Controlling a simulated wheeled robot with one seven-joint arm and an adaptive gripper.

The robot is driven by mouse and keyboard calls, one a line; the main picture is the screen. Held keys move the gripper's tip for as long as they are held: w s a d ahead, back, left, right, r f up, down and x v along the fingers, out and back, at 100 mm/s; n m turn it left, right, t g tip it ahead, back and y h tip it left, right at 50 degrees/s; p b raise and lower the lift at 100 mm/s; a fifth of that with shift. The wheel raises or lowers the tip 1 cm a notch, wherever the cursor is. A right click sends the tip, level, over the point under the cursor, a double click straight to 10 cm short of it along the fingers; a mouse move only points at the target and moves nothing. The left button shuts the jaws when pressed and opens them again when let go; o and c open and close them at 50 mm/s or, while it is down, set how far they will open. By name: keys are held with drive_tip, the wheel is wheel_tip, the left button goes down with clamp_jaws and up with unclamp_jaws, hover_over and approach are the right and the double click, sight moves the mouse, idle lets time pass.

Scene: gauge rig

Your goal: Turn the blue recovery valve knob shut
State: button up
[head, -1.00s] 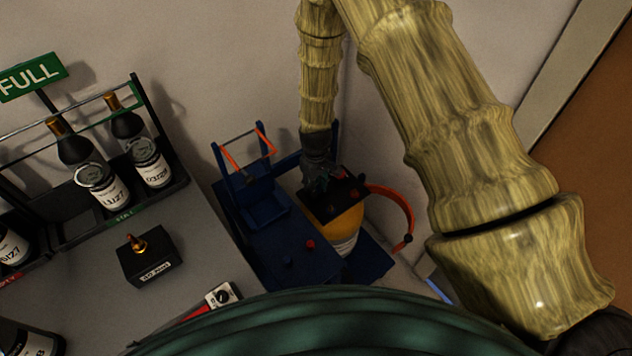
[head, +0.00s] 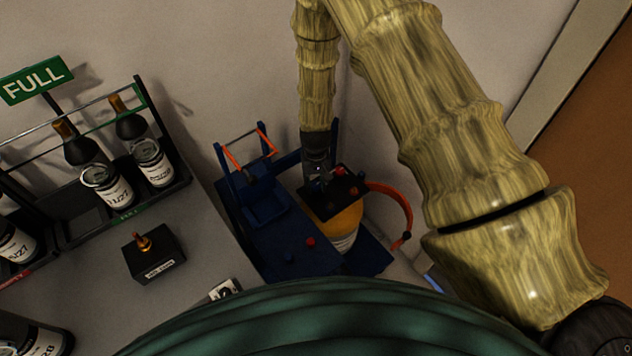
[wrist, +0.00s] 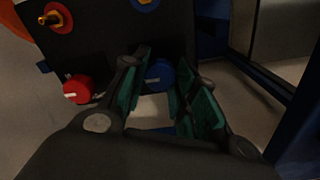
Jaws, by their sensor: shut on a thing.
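The blue recovery valve knob (wrist: 160,74) shows between the fingers in the wrist view, by the edge of a black panel (wrist: 110,40). My gripper (wrist: 170,98) has its green-padded fingers on either side of the knob and is shut on it. In the head view my gripper (head: 318,183) points down at the left part of the black panel (head: 347,190), which sits over a yellow tank (head: 340,225). The knob cannot be made out there.
A red knob (wrist: 77,89) sits left of the blue one, with brass fittings (wrist: 55,17) behind. A blue stand (head: 290,245) surrounds the tank, and an orange hose (head: 400,205) curves at its right. Bottle racks (head: 100,215) and a black block (head: 155,258) stand left.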

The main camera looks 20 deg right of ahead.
sight(316, 184)
idle(0.3)
drive_tip(key=o, duration=1)
drive_tip(key=shift+r, duration=6.05)
